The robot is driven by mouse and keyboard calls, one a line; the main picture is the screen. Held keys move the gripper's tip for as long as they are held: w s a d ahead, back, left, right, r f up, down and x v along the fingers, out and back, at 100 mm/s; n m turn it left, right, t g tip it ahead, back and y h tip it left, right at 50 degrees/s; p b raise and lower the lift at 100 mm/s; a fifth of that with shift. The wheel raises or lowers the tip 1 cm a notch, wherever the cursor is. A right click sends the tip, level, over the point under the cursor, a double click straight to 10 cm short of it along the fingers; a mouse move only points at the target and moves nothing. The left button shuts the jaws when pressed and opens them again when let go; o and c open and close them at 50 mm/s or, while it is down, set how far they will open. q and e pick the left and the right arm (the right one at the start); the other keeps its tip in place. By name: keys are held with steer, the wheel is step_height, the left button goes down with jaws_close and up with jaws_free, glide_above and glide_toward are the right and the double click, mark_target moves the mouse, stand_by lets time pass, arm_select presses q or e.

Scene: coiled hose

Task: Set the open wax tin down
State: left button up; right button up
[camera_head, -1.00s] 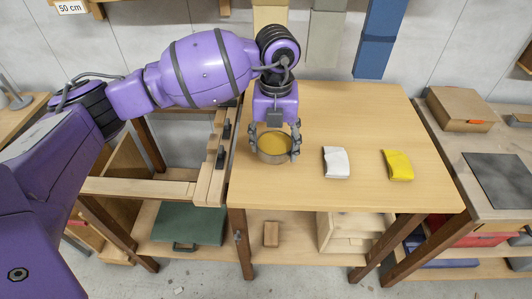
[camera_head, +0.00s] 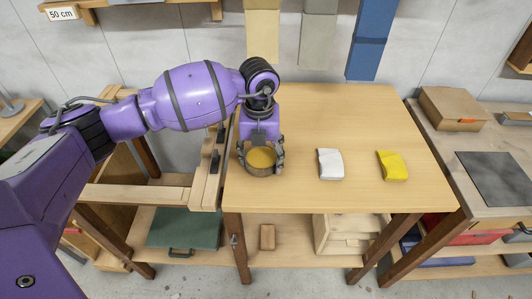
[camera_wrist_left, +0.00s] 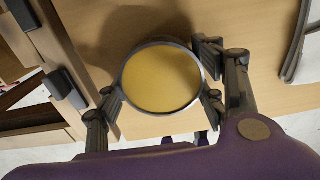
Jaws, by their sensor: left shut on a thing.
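The open wax tin (camera_head: 261,171) is a round grey-rimmed tin with golden-yellow wax facing up. My left gripper (camera_head: 260,157) is shut on it, with a finger on each side of its wall. The tin is upright over the front left part of the wooden table (camera_head: 300,120). In the left wrist view the wax (camera_wrist_left: 162,79) fills the tin inside the dark rim, with the fingers at both sides. A shadow falls on the wood beside it. I cannot tell whether its base touches the table. My right gripper is not in view.
A white packet (camera_head: 330,164) and a yellow packet (camera_head: 393,166) lie to the right of the tin. A wooden rail with dark clamps (camera_head: 214,163) borders the table's left edge. The back and middle of the tabletop are clear. A cardboard box (camera_head: 455,107) stands on the right bench.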

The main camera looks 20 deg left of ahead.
mark_target(261, 157)
arm_select(q)
steer(key=o, duration=1.7)
steer(key=shift+f, duration=0.15)
steer(key=shift+o, duration=0.2)
step_height(261, 157, up, 12)
steer(key=shift+r, duration=0.2)
